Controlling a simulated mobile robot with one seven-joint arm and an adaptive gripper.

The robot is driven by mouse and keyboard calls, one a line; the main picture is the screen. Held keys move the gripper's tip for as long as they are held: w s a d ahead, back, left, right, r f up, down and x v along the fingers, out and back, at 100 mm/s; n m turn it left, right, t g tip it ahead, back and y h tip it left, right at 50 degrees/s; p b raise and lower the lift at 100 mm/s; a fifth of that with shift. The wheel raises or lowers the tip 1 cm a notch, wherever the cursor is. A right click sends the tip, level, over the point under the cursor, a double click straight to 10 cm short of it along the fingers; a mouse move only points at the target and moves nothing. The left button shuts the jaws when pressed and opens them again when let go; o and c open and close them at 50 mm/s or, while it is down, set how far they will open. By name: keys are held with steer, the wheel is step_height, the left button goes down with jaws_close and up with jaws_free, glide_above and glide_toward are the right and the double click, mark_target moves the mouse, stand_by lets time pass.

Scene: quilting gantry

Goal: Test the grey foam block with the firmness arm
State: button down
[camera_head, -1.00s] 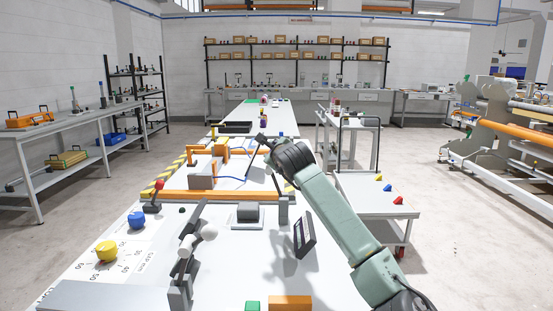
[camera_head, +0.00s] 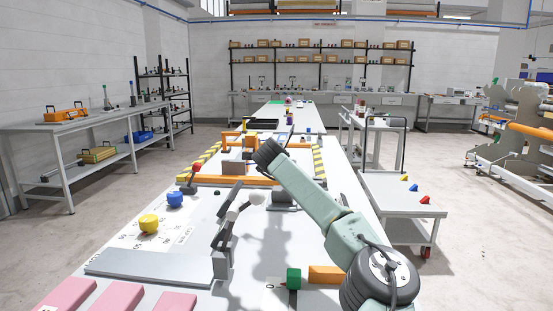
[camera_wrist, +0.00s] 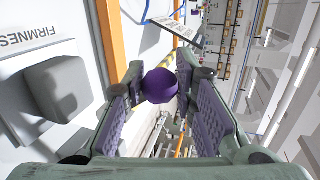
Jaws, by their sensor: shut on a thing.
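A grey block (camera_wrist: 60,88) with rounded edges sits by printed lettering that reads FIRMNESS, left of my gripper in the wrist view. In the head view, a grey block (camera_head: 283,198) shows beside my arm, partly hidden by it. My gripper (camera_wrist: 160,88) is shut on a purple faceted knob (camera_wrist: 160,85), held between the two ridged finger pads. What the knob joins to is hidden. In the head view, my fingers are hidden behind my wrist. A dark lever with a white ball (camera_head: 256,198) stands left of the block.
Yellow (camera_head: 148,224) and blue (camera_head: 175,199) knobs stand on the table's left side. An orange bar (camera_head: 225,180) crosses behind the grey block. Pink blocks (camera_head: 118,299) lie at the front left.

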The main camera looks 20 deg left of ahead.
steer(key=shift+w+f+b, duration=0.1)
steer(key=shift+f+b, duration=0.45)
steer(key=shift+f, duration=0.4)
steer(key=shift+d, duration=0.1)
steer(key=c, duration=1.6)
jaws_free()
steer(key=shift+w, duration=0.1)
steer(key=shift+o, duration=1.4)
steer(key=shift+r, duration=0.1)
steer(key=shift+a+r, duration=0.1)
steer(key=shift+a, duration=0.15)
steer(key=v, duration=1.2)
